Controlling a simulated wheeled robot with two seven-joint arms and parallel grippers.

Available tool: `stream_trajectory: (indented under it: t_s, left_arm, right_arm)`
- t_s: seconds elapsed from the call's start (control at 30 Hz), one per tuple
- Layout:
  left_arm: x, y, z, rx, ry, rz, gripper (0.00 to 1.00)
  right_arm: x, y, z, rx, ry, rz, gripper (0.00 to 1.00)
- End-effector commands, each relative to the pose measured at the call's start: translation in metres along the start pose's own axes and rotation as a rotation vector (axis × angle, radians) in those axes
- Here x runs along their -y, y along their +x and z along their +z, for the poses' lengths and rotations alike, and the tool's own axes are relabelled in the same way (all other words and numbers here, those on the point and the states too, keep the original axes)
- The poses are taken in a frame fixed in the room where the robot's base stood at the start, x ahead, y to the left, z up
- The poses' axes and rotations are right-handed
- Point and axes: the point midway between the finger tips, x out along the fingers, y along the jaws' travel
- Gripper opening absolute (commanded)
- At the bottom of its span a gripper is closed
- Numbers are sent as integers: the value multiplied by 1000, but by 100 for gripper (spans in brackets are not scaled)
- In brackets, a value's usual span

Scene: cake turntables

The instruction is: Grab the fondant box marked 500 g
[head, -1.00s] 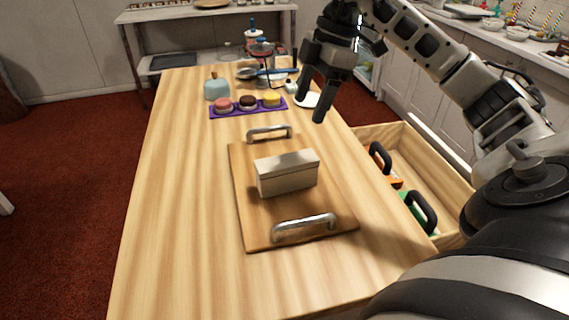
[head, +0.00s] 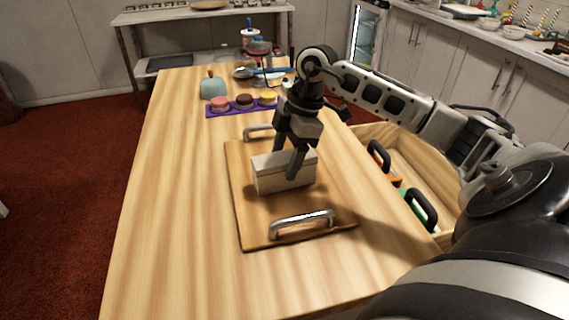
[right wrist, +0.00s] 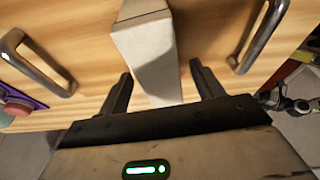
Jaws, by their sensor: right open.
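A plain pale box (head: 268,181) lies on a wooden board with two metal handles (head: 252,222); no 500 g marking can be read on it. My right gripper (head: 285,160) is open, pointing down at the box, with one finger in front of its near side. In the right wrist view the box (right wrist: 150,50) reaches in between the open fingertips (right wrist: 160,70). I cannot tell whether the fingers touch it. My left gripper is not in view.
A purple tray with small cakes (head: 235,112) and a light blue item (head: 213,88) stand farther back. An open drawer (head: 440,190) with orange and green black-handled things is at the table's right. The table's left side (head: 170,200) is clear.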

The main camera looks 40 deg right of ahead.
Motion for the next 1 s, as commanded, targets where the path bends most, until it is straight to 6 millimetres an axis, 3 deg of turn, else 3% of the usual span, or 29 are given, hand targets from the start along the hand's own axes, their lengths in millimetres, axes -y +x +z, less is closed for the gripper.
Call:
stream_trajectory:
  t_s: [0.2,0.43,0.47,0.7,1.0]
  left_arm:
    - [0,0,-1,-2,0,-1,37]
    - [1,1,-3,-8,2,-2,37]
    - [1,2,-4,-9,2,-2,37]
    - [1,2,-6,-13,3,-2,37]
    - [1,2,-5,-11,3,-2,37]
  right_arm:
    - [0,25,0,0,1,-1,66]
    - [0,27,0,1,1,1,66]
    - [0,27,0,1,1,1,64]
    - [-1,25,-1,-1,0,4,1]
    - [-1,23,-2,-1,0,5,1]
